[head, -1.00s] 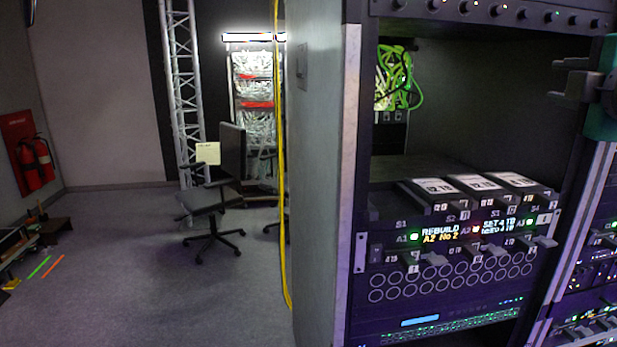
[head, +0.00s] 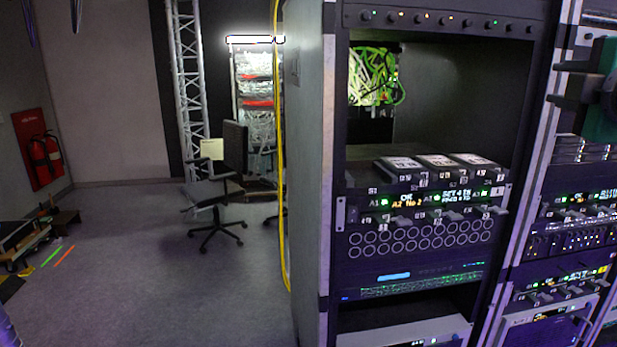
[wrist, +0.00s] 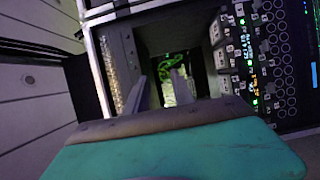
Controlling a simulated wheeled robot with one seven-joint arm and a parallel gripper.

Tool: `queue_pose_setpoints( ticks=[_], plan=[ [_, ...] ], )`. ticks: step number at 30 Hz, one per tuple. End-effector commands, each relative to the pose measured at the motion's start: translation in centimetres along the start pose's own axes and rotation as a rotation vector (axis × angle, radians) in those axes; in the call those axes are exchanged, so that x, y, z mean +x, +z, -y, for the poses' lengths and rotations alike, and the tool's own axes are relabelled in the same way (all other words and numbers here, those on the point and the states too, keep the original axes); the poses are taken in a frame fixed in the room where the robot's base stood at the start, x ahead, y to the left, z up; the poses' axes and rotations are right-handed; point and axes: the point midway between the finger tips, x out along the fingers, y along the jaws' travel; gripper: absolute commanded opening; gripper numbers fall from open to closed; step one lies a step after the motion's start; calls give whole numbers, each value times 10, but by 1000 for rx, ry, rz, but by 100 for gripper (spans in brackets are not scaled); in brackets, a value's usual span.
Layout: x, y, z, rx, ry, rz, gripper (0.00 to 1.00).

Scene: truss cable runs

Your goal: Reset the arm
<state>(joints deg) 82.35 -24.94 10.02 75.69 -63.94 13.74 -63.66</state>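My gripper (head: 562,84) shows at the right edge of the head view, in front of the racks, with a teal body and grey fingers. In the wrist view my gripper (wrist: 160,80) has its two fingers apart, with nothing between them. Beyond the fingers are the open rack bay and bright green cables. The gripper is apart from the three labelled modules (head: 440,161), which sit side by side in the rack. The display (head: 406,200) below them reads "OK" over "A2 No 2". Most of my arm is out of the head view.
The rack (head: 312,180) has a grey side panel with a yellow cable (head: 279,150) beside it. Another rack (head: 580,235) stands at the right. An office chair (head: 214,190), truss (head: 190,90) and fire extinguishers (head: 46,160) are at the left. The floor between is mostly clear.

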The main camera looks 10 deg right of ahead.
Motion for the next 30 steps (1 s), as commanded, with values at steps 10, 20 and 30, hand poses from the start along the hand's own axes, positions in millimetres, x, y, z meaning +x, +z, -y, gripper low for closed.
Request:
queue_pose_setpoints(
  ticks=[10,20,30],
  plan=[
    [34,-26,58,269,-108,-38,29],
    [65,-78,175,646,-361,-15,29],
    [9,-202,410,1032,-929,250,29]
  ],
)
